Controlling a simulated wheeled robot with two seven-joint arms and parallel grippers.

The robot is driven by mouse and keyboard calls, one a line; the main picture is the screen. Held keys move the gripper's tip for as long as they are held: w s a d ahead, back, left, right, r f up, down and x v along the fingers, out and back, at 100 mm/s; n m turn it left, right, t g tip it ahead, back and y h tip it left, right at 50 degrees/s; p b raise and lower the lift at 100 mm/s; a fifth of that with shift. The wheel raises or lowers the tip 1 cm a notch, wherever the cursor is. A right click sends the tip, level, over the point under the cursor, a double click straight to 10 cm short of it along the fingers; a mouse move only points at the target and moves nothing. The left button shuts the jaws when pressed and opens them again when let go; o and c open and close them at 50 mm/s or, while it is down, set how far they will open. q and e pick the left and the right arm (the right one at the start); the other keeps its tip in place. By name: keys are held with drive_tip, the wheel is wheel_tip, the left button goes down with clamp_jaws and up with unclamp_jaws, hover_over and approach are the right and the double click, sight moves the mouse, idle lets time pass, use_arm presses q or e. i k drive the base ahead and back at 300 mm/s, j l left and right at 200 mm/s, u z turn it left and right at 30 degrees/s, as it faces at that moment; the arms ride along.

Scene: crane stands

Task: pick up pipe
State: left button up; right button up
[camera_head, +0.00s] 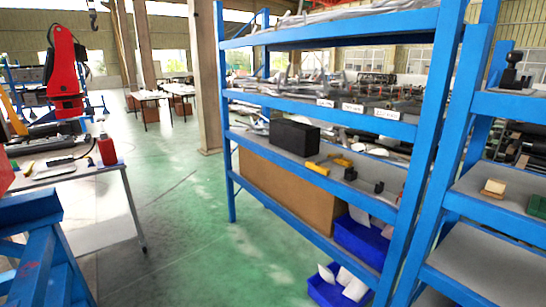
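No pipe can be told apart for certain. Long grey pieces (330,15) lie on the top shelf of the blue rack (427,110), too unclear to name. Darker grey items lie on the shelf below, behind small white labels (352,107). The lower shelf holds a black box (294,136), yellow tools (318,168) and small black parts (350,174). Neither of my grippers is in view.
A second blue rack (497,213) stands at the right. Blue bins (362,238) and a brown panel (285,190) are under the lower shelf. A table with a red bottle (107,150) stands left, near a red machine (66,75). The green floor (190,225) between is clear.

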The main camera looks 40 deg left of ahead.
sight(340, 155)
drive_tip(key=u, duration=0.9)
drive_tip(key=i+j, duration=0.25)
